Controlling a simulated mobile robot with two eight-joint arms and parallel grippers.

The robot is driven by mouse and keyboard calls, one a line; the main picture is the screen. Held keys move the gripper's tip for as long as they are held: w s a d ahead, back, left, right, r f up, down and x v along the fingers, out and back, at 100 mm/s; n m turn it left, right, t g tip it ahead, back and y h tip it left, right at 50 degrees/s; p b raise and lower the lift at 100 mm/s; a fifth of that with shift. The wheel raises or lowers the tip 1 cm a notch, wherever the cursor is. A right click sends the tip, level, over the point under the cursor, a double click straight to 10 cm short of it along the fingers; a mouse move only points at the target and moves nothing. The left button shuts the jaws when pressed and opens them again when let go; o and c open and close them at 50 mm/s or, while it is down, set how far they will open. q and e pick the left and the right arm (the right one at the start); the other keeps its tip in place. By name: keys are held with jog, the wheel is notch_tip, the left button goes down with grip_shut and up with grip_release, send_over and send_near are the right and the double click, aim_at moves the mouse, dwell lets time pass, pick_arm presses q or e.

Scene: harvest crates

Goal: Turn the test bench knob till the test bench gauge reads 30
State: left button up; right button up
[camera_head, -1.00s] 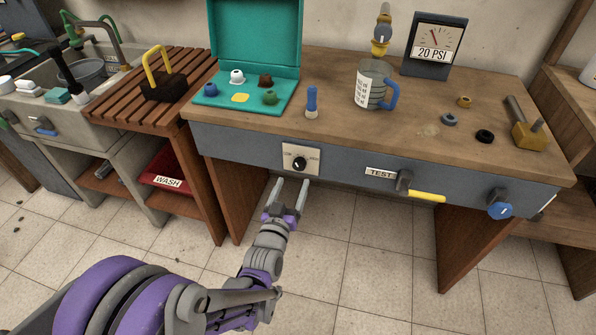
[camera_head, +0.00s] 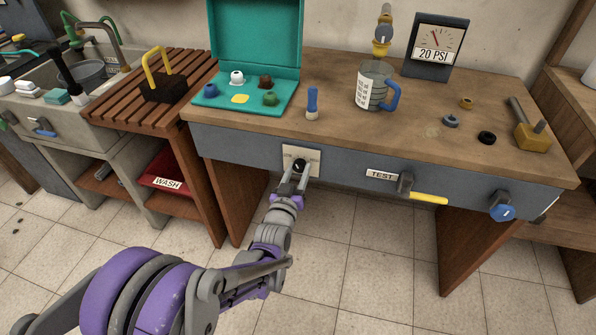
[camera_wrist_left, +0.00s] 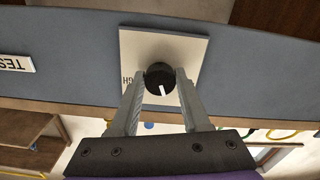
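The black knob (camera_head: 300,165) sits on a cream plate (camera_head: 314,163) on the front of the bench drawer panel. In the left wrist view the knob (camera_wrist_left: 160,77) has a white pointer mark towards the bottom of the picture. My left gripper (camera_head: 297,173) is at the knob, with one finger on each side of it. The fingers are open, with a small gap seeming to show beside the knob; contact is unclear. The gauge (camera_head: 435,42) stands at the back of the bench; its label reads 20 PSI. My right gripper is not in view.
A TEST label (camera_head: 381,175) and a lever with a yellow handle (camera_head: 428,198) are right of the knob, with a blue valve handle (camera_head: 502,212) farther right. A teal case (camera_head: 254,40), a mug (camera_head: 371,85) and small parts stand on the bench top.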

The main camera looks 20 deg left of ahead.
pick_arm(q)
grip_shut()
jog(key=shift+a+m, duration=0.1)
jog(key=shift+m, duration=2.1)
jog(key=o, duration=0.7)
grip_release()
jog(key=shift+s, duration=0.15)
jog(key=s+p, duration=0.1)
jog(key=s, duration=0.9)
jog(key=shift+s, duration=0.3)
